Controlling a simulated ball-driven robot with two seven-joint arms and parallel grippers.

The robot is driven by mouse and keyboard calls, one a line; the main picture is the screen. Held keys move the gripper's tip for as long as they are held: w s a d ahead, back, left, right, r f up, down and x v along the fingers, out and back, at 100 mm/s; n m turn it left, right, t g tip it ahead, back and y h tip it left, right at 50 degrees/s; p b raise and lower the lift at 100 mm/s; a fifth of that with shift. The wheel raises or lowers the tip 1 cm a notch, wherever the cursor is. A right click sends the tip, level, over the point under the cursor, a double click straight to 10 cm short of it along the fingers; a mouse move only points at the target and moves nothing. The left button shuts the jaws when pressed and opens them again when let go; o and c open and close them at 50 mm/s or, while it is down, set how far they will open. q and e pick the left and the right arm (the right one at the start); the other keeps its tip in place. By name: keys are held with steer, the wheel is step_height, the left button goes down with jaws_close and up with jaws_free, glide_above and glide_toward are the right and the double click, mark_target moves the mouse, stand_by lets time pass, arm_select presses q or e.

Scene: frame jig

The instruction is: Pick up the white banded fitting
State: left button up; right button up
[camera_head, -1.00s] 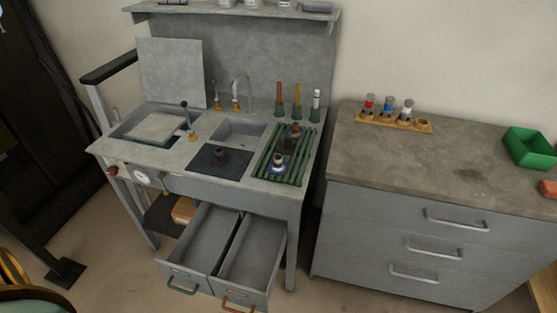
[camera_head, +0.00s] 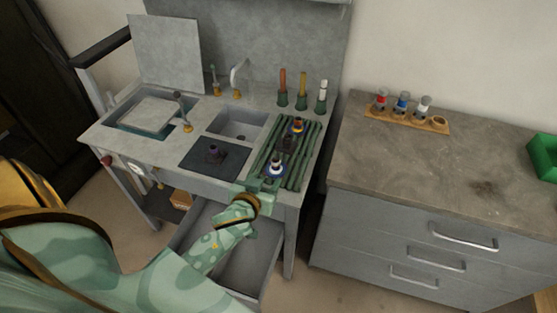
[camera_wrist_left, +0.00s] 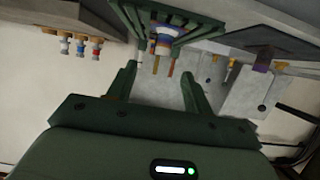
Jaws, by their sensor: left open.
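A white fitting with a blue band (camera_head: 276,170) stands upright on the near end of the green slatted rack (camera_head: 300,175). My left gripper (camera_head: 263,184) is open just in front of that end of the rack. In the left wrist view the same fitting (camera_wrist_left: 165,42) shows beyond the open fingers of my left gripper (camera_wrist_left: 159,75), roughly in line with the gap between them. The gap looks empty. My right gripper is out of view.
A dark plate (camera_head: 213,155) lies left of the rack. Handled tools (camera_head: 302,88) stand behind. A wooden holder (camera_head: 408,118) with small bottles sits on the right cabinet.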

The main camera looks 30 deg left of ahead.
mark_target(276, 166)
arm_select(q)
steer(key=b+x, duration=0.2)
steer(key=x, duration=0.6)
steer(key=shift+s+f, duration=0.1)
steer(key=shift+f, duration=0.1)
steer(key=shift+w+a+f, duration=0.15)
steer(key=shift+w+a, duration=0.05)
steer(key=shift+w, duration=0.3)
steer(key=b+x, duration=0.1)
steer(key=x, duration=0.1)
steer(key=b+x, duration=0.1)
steer(key=x, duration=0.2)
steer(key=shift+s+a+f, duration=0.1)
steer(key=shift+a+f, duration=0.1)
steer(key=shift+s+r, duration=0.1)
steer(key=shift+r, duration=0.05)
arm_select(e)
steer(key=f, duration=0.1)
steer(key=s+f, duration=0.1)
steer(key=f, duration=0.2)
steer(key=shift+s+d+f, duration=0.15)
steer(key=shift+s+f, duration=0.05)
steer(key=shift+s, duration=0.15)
arm_select(q)
jaws_close()
